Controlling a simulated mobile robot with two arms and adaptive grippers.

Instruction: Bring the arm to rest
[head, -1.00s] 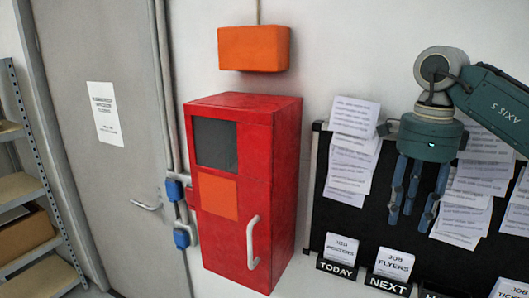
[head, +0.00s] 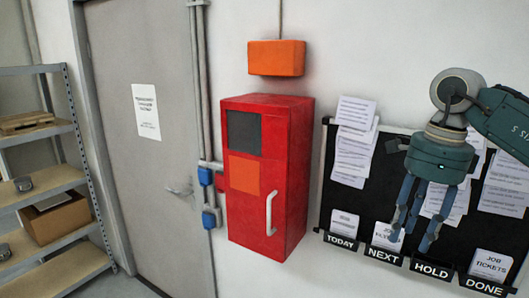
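My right arm (head: 505,118) comes in from the right edge in the head view. My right gripper (head: 412,240) hangs with its blue fingers pointing down, in front of the black job board (head: 392,187). The fingers are spread apart and nothing shows between them. The fingertips overlap the NEXT and HOLD pockets in the picture; I cannot tell how far they are from the board. My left gripper is not in view.
A red cabinet (head: 295,195) with a white handle hangs on the wall left of the board, below an orange box (head: 277,58). A grey door (head: 150,60) is further left. Shelves (head: 45,185) with a cardboard box (head: 55,217) stand at the far left.

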